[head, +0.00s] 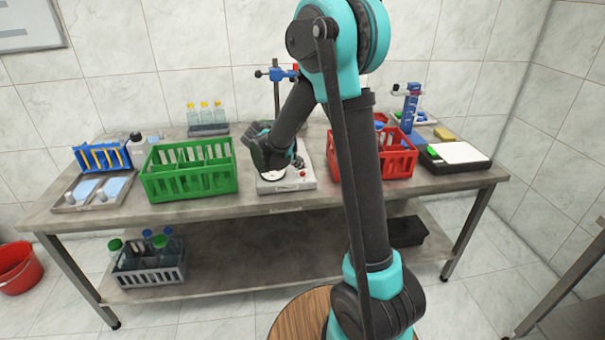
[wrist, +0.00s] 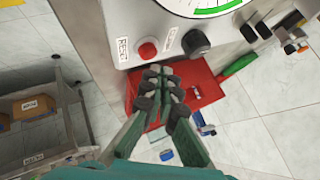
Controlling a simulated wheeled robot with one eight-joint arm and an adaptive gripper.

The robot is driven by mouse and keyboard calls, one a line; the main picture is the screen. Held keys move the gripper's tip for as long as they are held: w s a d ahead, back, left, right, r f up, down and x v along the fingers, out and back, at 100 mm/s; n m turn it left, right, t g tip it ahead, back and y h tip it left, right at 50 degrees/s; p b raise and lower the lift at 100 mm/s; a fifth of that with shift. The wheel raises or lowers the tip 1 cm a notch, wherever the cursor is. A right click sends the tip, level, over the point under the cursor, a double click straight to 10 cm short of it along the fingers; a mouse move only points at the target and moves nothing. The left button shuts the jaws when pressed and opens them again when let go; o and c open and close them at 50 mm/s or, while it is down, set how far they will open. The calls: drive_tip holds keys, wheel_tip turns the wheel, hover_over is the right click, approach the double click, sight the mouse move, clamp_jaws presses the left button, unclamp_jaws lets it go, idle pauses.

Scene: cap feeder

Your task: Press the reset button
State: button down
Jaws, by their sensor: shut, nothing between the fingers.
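A white-grey device (head: 290,183) stands on the bench between the green and red crates. Its red button (wrist: 147,50) is seen clearly in the wrist view, with a label beside it that seems to read reset. The button also shows in the head view (head: 303,174). A black knob (wrist: 196,43) sits right of it, and a green-scaled dial lies above, cut by the frame. My gripper (wrist: 161,78) is shut and empty. Its fingertips appear just below the button in the wrist view; whether they touch it I cannot tell. In the head view my arm partly covers the device.
A green crate (head: 160,189) stands left of the device and a red crate (head: 401,160) right. A clamp stand (head: 277,90) rises behind. A blue rack (head: 97,156) and bottles are farther left; a black-edged scale (head: 452,166) is at the right. The bench's front edge is close.

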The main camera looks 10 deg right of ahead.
sight(301, 174)
drive_tip(key=shift+f, duration=0.15)
drive_tip(key=shift+f, duration=0.3)
drive_tip(key=shift+f, duration=0.4)
idle(0.9)
idle(0.3)
drive_tip(key=shift+r, duration=0.85)
drive_tip(key=shift+r, duration=2.5)
